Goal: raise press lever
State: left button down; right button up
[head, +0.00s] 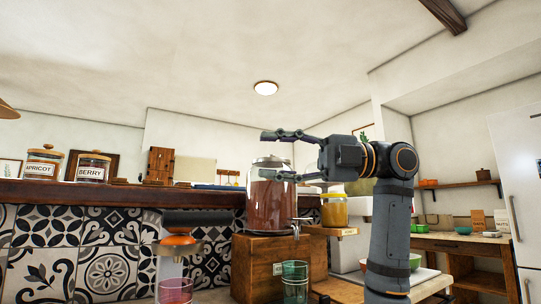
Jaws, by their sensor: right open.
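The press (179,240) stands at the lower left in the head view, with an orange body above a grey metal ring. Its dark lever (197,216) lies roughly level across the top and points right. A pink glass (175,291) is below the press. My right gripper (272,156) is open and empty, its fingers pointing left, up and to the right of the lever and apart from it. Its fingers overlap the top of the glass dispenser in the picture. My left gripper is out of view.
The dispenser (271,205) of reddish-brown drink stands on a wooden box (262,262), right of the press. A teal glass (295,283) is in front. A yellow jar (334,211) is beside it. A tiled counter (108,266) with labelled jars runs behind the press.

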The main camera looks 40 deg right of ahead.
aim_at(174, 221)
jog(key=k, duration=1)
